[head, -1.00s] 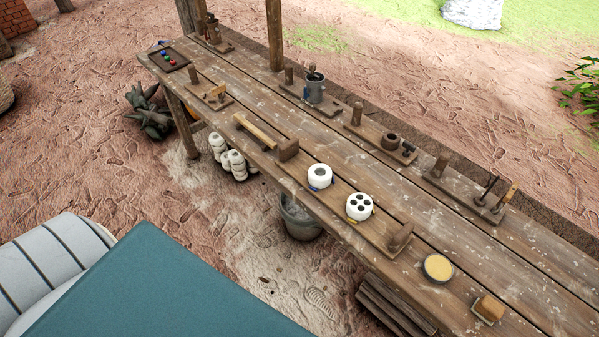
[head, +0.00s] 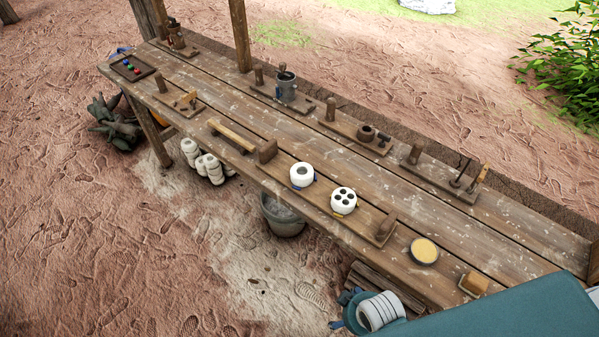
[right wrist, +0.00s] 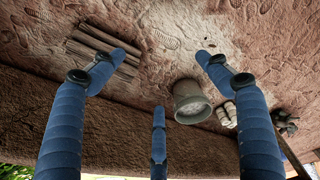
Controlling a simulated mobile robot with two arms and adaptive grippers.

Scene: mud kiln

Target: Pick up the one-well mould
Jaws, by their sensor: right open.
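My right gripper (head: 342,311) is low at the bottom of the head view, in front of the bench, well apart from the one-well mould. Its blue fingers are spread and empty in the right wrist view (right wrist: 160,75). The moulds do not show there. My left gripper is out of view.
Open ground lies at the front left.

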